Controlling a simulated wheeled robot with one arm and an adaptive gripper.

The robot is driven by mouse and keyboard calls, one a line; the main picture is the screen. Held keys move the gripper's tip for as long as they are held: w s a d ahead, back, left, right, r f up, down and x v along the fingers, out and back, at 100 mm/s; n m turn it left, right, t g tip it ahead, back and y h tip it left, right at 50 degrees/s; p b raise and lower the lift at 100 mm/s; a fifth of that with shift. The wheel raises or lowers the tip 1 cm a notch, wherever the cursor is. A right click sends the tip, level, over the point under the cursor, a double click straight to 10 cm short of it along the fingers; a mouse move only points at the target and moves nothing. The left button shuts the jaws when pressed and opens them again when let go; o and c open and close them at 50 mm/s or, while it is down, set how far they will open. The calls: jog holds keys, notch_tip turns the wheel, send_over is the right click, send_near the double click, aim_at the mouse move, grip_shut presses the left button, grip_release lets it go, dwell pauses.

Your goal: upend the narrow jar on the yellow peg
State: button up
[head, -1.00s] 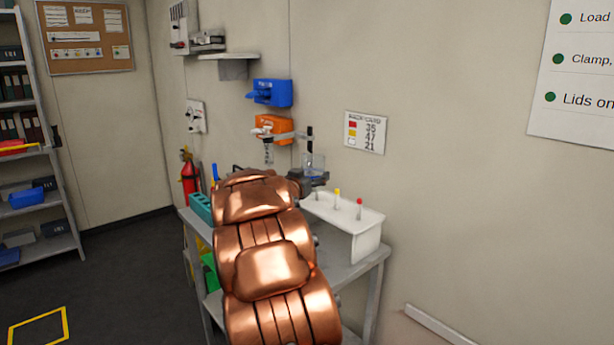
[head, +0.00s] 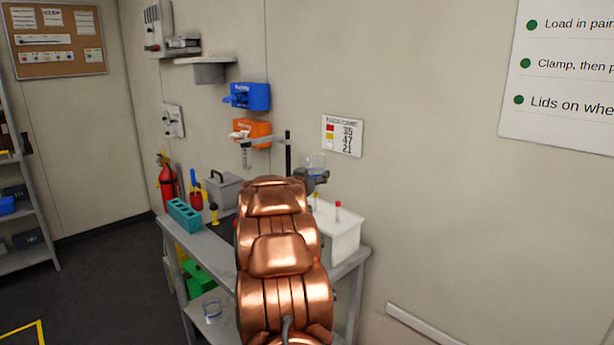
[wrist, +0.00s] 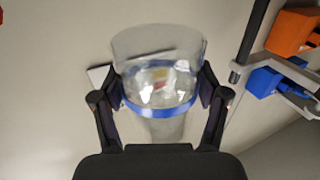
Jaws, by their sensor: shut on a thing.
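My gripper (head: 316,177) is shut on a clear jar (head: 316,162), which it holds in the air above the white peg stand (head: 345,240). In the wrist view the same jar (wrist: 158,55) sits between the two fingers, with a blue band (wrist: 160,106) around it. I cannot tell which way up its mouth is. The yellow peg (head: 316,197) shows just right of my copper arm, below the jar. A red-tipped peg (head: 337,210) stands to its right. My arm hides the left part of the stand.
The stand is on a grey bench (head: 350,262) against the wall. A teal block (head: 184,214), a grey box (head: 222,188) and a dark upright post (head: 288,155) are to the left. A clear glass (head: 212,308) is on the lower shelf. A red extinguisher (head: 167,182) stands behind.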

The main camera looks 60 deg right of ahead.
aim_at(315, 201)
jog(key=shift+s+d, duration=0.15)
jog(key=shift+d, duration=0.35)
jog(key=shift+f+b, duration=2.15)
jog(key=shift+f, duration=2.5)
jog(key=o, duration=1.4)
jog(key=shift+c, duration=0.2)
jog(key=s+a, duration=0.1)
jog(key=a, duration=1.1)
jog(key=shift+s, duration=0.15)
